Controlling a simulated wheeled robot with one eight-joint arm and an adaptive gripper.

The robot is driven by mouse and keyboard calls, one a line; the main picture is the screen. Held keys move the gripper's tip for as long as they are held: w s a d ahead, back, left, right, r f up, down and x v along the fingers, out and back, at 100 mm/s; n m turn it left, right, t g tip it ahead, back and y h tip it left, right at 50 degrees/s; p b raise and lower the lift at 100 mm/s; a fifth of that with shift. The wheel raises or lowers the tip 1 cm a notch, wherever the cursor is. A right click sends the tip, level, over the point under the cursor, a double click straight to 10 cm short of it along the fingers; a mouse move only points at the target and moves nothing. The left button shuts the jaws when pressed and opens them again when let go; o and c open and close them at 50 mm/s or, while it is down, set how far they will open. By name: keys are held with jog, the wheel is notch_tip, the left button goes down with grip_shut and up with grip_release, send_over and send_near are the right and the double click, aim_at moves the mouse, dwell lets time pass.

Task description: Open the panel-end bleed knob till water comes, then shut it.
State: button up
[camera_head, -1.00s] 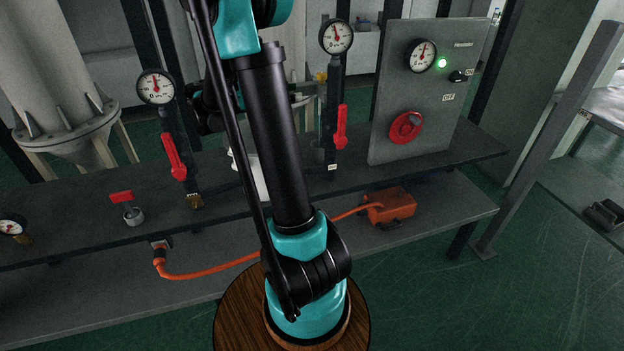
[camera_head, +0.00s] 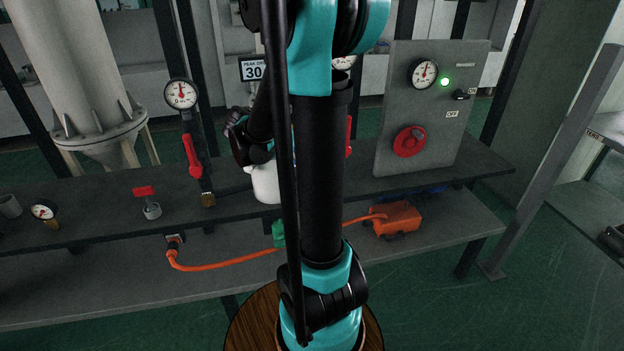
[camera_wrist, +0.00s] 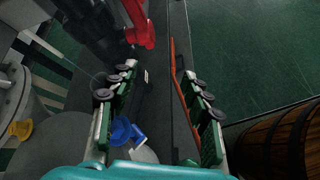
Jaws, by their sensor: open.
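The grey panel (camera_head: 400,125) stands at the right end of the bench, with a gauge, a lit green lamp and a red rotary knob. My arm crosses the bench left of the panel. A gauge (camera_head: 343,62) and a red lever (camera_head: 349,135) show only partly behind it. I cannot make out the panel-end bleed knob in the head view. In the wrist view my gripper (camera_wrist: 160,72) is open, with nothing between its fingers. A red lever (camera_wrist: 140,25) is beyond the left finger. A blue part (camera_wrist: 124,131) beside a white one shows between the finger bases; I cannot tell what it is.
Another gauge (camera_head: 181,94) with a red lever (camera_head: 192,154) stands left of my arm, near a small red-handled valve (camera_head: 148,201). An orange box (camera_head: 394,220) and orange hose (camera_head: 215,267) lie on the lower shelf. A white container (camera_head: 265,183) is partly hidden by my arm.

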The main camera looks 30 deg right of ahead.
jog(key=s+a+f+m+t+y, duration=0.1)
jog(key=s+a+f+m+y, duration=0.1)
jog(key=f, duration=0.3)
jog(key=shift+s+a+m+y, duration=0.3)
jog(key=shift+s+a+y, duration=0.3)
jog(key=shift+a, duration=0.2)
